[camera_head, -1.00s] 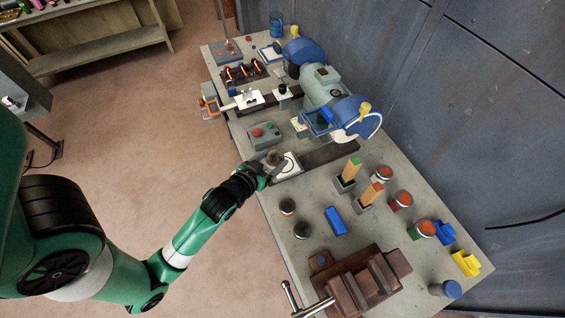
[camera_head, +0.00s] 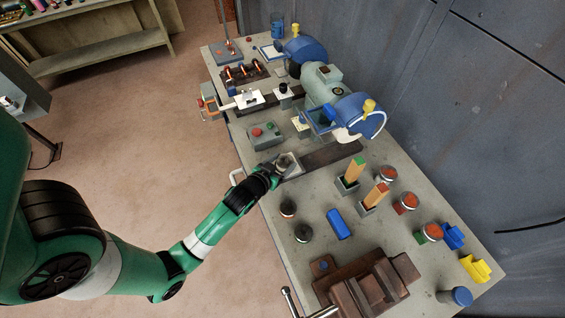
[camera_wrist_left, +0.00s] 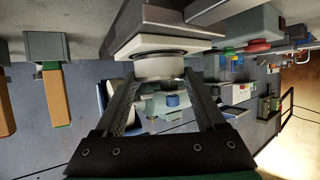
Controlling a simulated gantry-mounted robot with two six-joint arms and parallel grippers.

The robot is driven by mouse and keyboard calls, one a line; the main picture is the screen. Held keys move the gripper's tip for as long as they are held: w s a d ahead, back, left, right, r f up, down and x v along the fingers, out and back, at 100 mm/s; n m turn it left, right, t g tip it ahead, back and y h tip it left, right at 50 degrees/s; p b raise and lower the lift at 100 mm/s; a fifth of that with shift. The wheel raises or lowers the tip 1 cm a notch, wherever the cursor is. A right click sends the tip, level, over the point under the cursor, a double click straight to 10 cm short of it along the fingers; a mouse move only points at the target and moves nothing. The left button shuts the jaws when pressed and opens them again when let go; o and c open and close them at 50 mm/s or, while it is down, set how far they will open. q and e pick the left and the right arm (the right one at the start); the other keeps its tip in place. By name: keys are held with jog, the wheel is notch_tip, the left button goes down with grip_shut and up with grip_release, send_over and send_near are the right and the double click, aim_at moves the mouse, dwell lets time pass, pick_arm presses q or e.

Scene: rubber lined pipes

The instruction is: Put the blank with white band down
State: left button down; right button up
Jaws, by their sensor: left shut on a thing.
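My left gripper (camera_head: 277,166) is shut on the blank with white band (camera_wrist_left: 160,66), a short grey cylinder with a pale ring. The blank stands between the two fingers in the left wrist view. In the head view the blank (camera_head: 284,160) is over the square pad (camera_head: 295,170) near the table's left edge. The pad (camera_wrist_left: 150,36) fills the area right beside the blank's banded end in the wrist view; I cannot tell whether they touch. The gripper hides part of the pad. My right gripper is not in view.
Two dark round pieces (camera_head: 288,208) and a blue block (camera_head: 338,224) lie nearer on the bench. A brown vise (camera_head: 362,286) stands at the front. A control box (camera_head: 264,134) and a blue-green grinder (camera_head: 325,90) are beyond. Upright orange-handled tools (camera_head: 354,170) stand to the right.

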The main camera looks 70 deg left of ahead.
pick_arm(q)
jog(key=shift+f, duration=0.1)
grip_release()
jog(key=shift+s+d+r, duration=0.1)
jog(key=shift+s+r, duration=0.05)
jog(key=shift+r, duration=0.1)
jog(key=p+v, duration=0.2)
jog(key=v, duration=0.9)
jog(key=shift+s+d, duration=0.15)
jog(key=shift+s, duration=0.05)
jog(key=shift+r, duration=0.1)
